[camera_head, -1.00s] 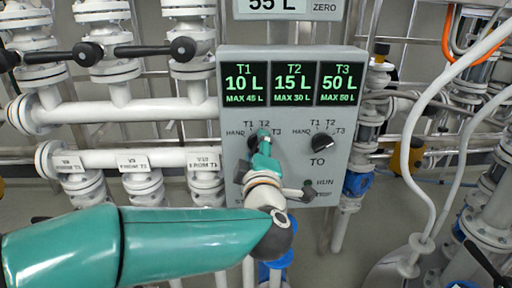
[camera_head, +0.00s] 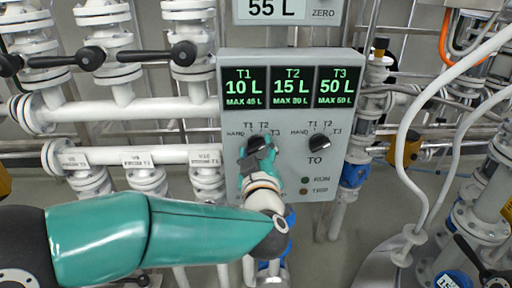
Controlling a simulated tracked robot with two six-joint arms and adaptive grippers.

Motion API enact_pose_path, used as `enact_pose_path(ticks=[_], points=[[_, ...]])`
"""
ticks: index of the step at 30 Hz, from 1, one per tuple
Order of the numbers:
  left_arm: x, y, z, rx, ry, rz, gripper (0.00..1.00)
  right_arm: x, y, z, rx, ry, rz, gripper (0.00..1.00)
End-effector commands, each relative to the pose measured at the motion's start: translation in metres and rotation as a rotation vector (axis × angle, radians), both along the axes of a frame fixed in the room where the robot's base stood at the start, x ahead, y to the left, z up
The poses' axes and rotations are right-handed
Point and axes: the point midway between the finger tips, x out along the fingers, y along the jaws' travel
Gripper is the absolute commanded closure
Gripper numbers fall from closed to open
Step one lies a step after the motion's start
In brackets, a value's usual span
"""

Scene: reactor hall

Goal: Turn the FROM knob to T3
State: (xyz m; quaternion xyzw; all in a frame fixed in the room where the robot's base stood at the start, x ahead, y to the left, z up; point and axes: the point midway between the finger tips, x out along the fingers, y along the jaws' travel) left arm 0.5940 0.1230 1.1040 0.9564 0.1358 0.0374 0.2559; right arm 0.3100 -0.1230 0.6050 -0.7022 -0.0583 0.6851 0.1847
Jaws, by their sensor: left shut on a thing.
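The grey control panel (camera_head: 342,170) stands in the middle of the head view. Its FROM knob (camera_head: 256,142) is the black left knob, with HAND, T1, T2 and T3 marked around it. My left gripper (camera_head: 258,152) is shut on this knob and covers much of it, along with the FROM label. The exact pointer direction of the knob is hard to tell. The TO knob (camera_head: 320,142) on the right is free, with its own HAND, T1, T2 and T3 marks. My right gripper is not in view.
Displays on the panel read T1 10 L (camera_head: 245,87), T2 15 L (camera_head: 292,87) and T3 50 L (camera_head: 338,87). RUN and TRIP lamps (camera_head: 305,185) sit below the TO knob. White pipes with black-handled valves (camera_head: 182,54) stand on the left. A white hose (camera_head: 410,130) hangs on the right.

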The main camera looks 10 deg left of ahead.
Motion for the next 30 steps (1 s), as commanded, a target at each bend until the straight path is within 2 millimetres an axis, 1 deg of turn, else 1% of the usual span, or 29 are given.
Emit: enact_pose_path(ticks=[1, 13, 14, 18, 27, 30], points=[[-0.0008, -0.0005, -0.0065, 0.007, 0.018, -0.002, 0.83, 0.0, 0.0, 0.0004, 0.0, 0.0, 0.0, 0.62], [-0.0007, -0.0007, -0.0075, 0.016, 0.021, -0.002, 0.83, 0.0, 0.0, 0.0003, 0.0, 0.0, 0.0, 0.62], [-0.0007, -0.0007, -0.0075, 0.016, 0.021, -0.002, 0.47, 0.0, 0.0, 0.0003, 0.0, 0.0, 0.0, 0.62], [-0.0006, -0.0007, -0.0062, 0.016, 0.017, -0.002, 0.23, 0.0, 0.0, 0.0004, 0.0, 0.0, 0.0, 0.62], [-0.0006, -0.0006, -0.0029, 0.014, 0.01, -0.001, 0.23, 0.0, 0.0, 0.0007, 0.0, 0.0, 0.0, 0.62], [-0.0034, -0.0018, -0.0023, 0.014, 0.009, -0.003, 0.23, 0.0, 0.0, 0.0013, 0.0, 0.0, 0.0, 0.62]])
